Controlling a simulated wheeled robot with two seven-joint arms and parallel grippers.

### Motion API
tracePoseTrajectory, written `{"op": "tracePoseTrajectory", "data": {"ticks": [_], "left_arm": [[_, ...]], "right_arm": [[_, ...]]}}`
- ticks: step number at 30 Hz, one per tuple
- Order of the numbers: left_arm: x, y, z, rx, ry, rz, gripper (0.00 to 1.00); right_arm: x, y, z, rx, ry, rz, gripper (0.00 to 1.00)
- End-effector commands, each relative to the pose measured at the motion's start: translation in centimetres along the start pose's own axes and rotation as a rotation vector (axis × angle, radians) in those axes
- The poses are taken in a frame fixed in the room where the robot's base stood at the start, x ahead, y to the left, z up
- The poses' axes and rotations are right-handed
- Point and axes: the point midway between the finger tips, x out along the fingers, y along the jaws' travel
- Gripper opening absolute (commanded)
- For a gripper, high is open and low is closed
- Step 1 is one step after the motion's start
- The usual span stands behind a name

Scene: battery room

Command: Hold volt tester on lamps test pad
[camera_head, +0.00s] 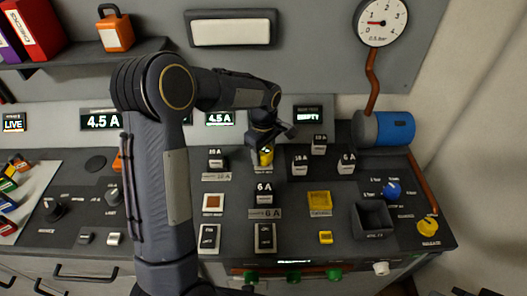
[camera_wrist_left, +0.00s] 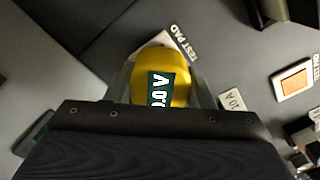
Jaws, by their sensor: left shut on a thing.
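The volt tester (camera_head: 266,157) is a small yellow thing at the middle of the console. My left gripper (camera_head: 266,144) is shut on it from above. In the left wrist view the yellow tester (camera_wrist_left: 148,62), with a dark green label, sits between the two fingers of the gripper (camera_wrist_left: 163,88). A pale pad marked TEST PAD (camera_wrist_left: 188,46) shows partly from under the tester. The tester covers most of the pad, so I cannot tell whether they touch. My right gripper is not in view.
Fuse blocks marked in amps stand nearby, such as the 6 A block (camera_head: 264,190) in front and others (camera_head: 300,164) to the right. A yellow square pad (camera_head: 319,203) and an open dark box (camera_head: 372,219) lie front right.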

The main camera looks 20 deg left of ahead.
Motion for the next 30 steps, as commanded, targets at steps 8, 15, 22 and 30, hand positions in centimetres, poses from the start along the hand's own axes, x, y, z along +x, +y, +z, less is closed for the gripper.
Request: {"op": "tracePoseTrajectory", "data": {"ticks": [8,15,22,30], "left_arm": [[-2.5,0.1,0.0,0.000,0.000,0.003,0.30],[-4.5,0.1,0.0,0.000,0.001,0.004,0.30],[-6.3,0.1,0.0,0.001,0.001,0.003,0.30],[-6.9,0.1,0.0,0.001,0.001,0.003,0.30]], "right_arm": [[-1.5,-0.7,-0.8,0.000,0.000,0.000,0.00],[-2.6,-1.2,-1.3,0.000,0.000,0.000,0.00],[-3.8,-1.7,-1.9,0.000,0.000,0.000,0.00],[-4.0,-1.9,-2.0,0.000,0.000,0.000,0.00]]}}
